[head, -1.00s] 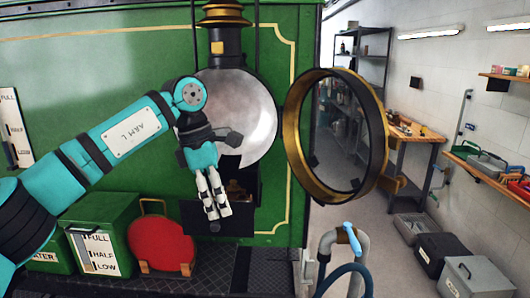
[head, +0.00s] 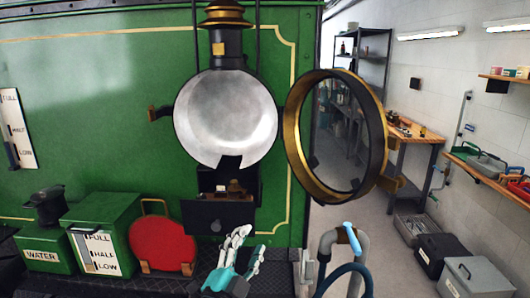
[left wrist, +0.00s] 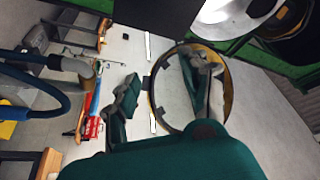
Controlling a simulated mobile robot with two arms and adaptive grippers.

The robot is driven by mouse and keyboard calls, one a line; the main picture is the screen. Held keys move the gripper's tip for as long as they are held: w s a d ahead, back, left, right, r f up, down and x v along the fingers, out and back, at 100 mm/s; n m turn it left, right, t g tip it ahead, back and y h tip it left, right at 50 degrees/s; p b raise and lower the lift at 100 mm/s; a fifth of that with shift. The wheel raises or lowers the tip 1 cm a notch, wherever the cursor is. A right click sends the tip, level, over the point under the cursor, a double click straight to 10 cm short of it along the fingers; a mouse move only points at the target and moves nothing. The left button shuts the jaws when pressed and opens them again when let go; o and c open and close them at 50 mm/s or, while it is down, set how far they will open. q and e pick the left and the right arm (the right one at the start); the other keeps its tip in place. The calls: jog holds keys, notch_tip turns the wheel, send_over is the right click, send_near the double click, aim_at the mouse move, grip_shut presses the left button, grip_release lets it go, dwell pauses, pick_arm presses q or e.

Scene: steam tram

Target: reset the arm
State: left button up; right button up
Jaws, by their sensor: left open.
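My left gripper (head: 238,250) is low in the head view, in front of the tram's black floor and below the small open drawer (head: 217,216). Its fingers point up and are apart, with nothing between them. In the left wrist view the open fingers (left wrist: 160,90) frame the round brass-rimmed door (left wrist: 228,95) in the background. My right gripper is not in view.
The brass-rimmed door (head: 296,138) stands swung open right of the silver round boiler front (head: 226,118). A red disc (head: 162,246) and green boxes (head: 102,222) stand at left.

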pick_arm(q)
jog(key=s+a+f+n+g+y, duration=0.4)
jog(key=s+a+f+n, duration=0.15)
jog(key=f, duration=0.45)
jog(key=s+a+f+n+g+y, duration=0.35)
jog(key=s+a+f, duration=0.3)
jog(key=f, duration=0.35)
jog(key=s+a+f+n+g, duration=0.2)
jog(key=s+f+g, duration=0.2)
jog(key=s, duration=0.6)
jog(key=s+a+f+n+g, duration=0.2)
jog(key=s+a+f+g, duration=0.15)
jog(key=s, duration=0.55)
notch_tip(320, 180, down, 28)
jog(key=s+g+b, duration=0.1)
jog(key=s+g, duration=0.1)
jog(key=s+a+f+g+b, duration=0.1)
jog(key=s+a+f, duration=0.1)
jog(key=s+f, duration=1.5)
jog(key=shift+a+f, duration=0.15)
jog(key=shift+f, duration=0.15)
